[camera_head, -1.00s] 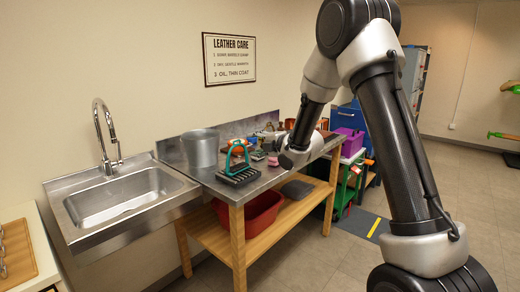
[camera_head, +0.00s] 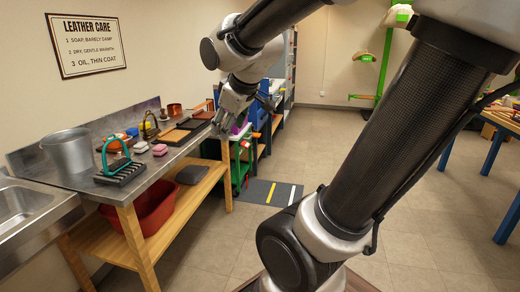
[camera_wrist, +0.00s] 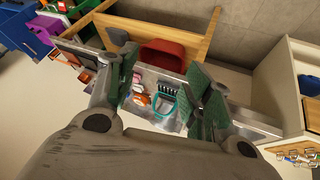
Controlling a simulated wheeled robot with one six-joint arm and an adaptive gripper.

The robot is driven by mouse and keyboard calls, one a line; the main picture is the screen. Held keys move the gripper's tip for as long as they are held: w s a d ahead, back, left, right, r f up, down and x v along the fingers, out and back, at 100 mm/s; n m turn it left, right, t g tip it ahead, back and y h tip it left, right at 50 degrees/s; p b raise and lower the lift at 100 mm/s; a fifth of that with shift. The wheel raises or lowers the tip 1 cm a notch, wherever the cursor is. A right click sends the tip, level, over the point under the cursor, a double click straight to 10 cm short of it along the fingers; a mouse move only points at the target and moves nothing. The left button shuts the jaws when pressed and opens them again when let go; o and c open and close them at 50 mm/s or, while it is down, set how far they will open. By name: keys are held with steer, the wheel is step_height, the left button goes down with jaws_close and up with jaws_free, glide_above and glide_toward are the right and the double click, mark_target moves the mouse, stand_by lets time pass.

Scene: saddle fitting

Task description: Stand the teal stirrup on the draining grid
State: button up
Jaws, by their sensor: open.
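The teal stirrup (camera_head: 104,156) stands upright on the dark draining grid (camera_head: 122,173), at the front of the steel counter in the head view. My gripper (camera_head: 228,112) hangs in the air to the right of the counter's far end, away from the stirrup. Its green-padded fingers (camera_wrist: 160,95) are spread open with nothing between them.
A metal pot (camera_head: 69,153) stands left of the stirrup, close to it. A red basin (camera_head: 152,207) is on the lower shelf.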

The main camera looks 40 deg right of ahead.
steer(key=s+f+m+g, duration=0.2)
steer(key=s+m, duration=0.2)
steer(key=s, duration=1)
steer(key=shift+a+m+g+y, duration=0.3)
steer(key=shift+a+g, duration=0.05)
steer(key=shift+g, duration=0.05)
